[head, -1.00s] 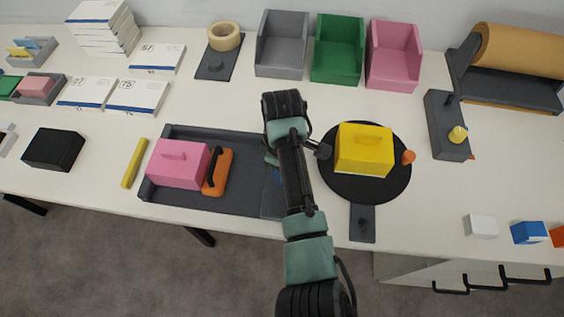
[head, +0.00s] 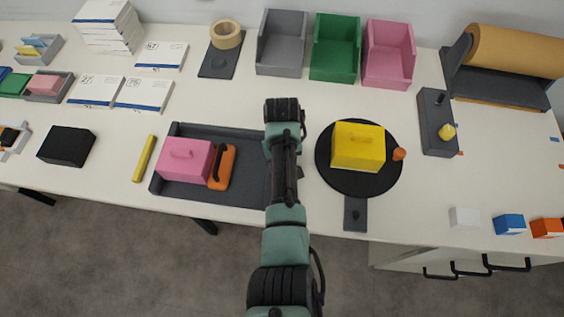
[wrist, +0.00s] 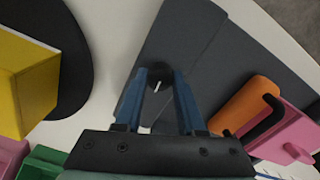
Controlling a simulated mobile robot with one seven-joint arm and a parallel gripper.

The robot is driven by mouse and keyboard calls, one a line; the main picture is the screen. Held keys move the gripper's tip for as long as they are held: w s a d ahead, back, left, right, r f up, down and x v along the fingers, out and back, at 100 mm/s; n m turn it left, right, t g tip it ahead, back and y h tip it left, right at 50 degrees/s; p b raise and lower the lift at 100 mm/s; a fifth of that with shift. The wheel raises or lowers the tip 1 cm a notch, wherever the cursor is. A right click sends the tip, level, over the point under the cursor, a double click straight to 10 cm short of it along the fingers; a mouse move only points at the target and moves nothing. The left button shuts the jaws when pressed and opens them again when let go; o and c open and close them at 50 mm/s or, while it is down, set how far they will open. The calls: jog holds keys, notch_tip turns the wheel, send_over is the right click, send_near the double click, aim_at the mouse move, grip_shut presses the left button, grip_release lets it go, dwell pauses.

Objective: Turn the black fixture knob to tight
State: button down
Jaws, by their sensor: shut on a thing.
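The dark grey fixture tray (head: 252,190) lies at the front of the table, and it fills the middle of the wrist view (wrist: 215,65). A black knob (wrist: 157,78) with a short white mark on top sits by the end of the tray. My gripper (wrist: 160,76) has its two blue fingers on either side of the knob, shut on it. In the head view my arm hides the knob and the fingers. I cannot tell which mark the white line points to.
A pink block (head: 184,161) and an orange handled piece (head: 222,167) sit in the tray. A yellow block (head: 358,146) stands on a black disc (head: 370,188) close to the right of my arm, beside an orange cone (head: 399,154).

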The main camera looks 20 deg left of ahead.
jog(key=shift+m, duration=0.7)
jog(key=c, duration=0.5)
grip_release()
notch_tip(320, 180, up, 13)
dwell(0.6)
